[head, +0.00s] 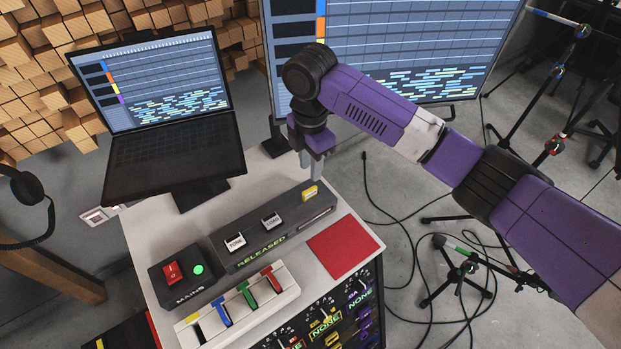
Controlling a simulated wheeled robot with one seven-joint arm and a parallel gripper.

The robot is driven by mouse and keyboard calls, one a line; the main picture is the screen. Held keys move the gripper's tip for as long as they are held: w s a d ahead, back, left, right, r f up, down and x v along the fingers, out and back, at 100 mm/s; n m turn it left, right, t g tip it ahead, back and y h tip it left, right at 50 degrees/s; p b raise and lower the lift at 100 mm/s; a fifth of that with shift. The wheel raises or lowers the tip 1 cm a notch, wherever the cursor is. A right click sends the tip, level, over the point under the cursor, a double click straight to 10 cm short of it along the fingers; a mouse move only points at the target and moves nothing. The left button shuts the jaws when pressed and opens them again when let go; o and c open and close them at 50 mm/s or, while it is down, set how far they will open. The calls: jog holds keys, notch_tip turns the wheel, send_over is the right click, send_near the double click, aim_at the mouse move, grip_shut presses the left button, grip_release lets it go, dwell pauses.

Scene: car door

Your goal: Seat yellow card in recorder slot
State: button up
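The recorder (222,256) is a long dark box on the white cabinet top, with a lit green word "RELEASED" on its front. A narrow slot (318,217) shows at its right end. A small yellow piece (310,193) sits at the recorder's right end, behind the slot; I cannot tell whether it is the yellow card or a button. My gripper (312,163) points down just above and behind this yellow piece, seemingly apart from it. Its fingertips are small and seen edge-on, so I cannot tell whether they are open or shut.
A red mat (343,246) lies right of the recorder. A mains switch box (185,273) and a white lever panel (238,308) with coloured levers stand at the left and front. A laptop (160,115) stands behind. Cables (430,310) and stands cover the floor at right.

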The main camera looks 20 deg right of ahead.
jog(key=shift+r, duration=1.25)
